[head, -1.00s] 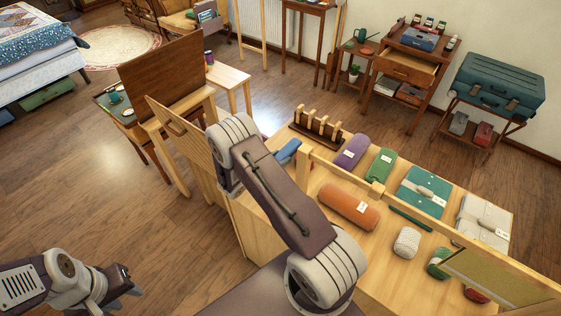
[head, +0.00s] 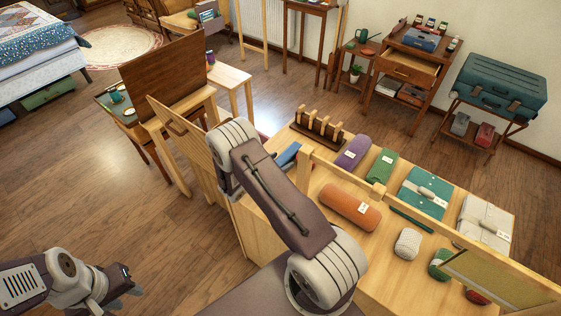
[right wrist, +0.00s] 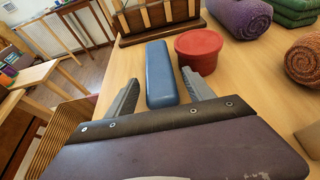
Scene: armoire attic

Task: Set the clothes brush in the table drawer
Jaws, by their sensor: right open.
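A long blue block-like object, which looks like the clothes brush (right wrist: 160,75), lies on the light wooden tabletop. It also shows in the head view (head: 288,154), partly hidden by my right arm. My right gripper (right wrist: 159,88) is open, with one finger on each side of the near end of the brush. I cannot tell whether the fingers touch it. A small wooden table at the back right has an open drawer (head: 407,68), apparently empty. My left gripper (head: 128,282) is open and empty above the floor at lower left.
A red round tin (right wrist: 199,50) stands close to the right finger. A dark peg rack (head: 319,130) is behind the brush. Rolled cloths, such as an orange roll (head: 348,207), lie to the right. A wooden rail (head: 343,172) crosses the tabletop. Open floor lies left.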

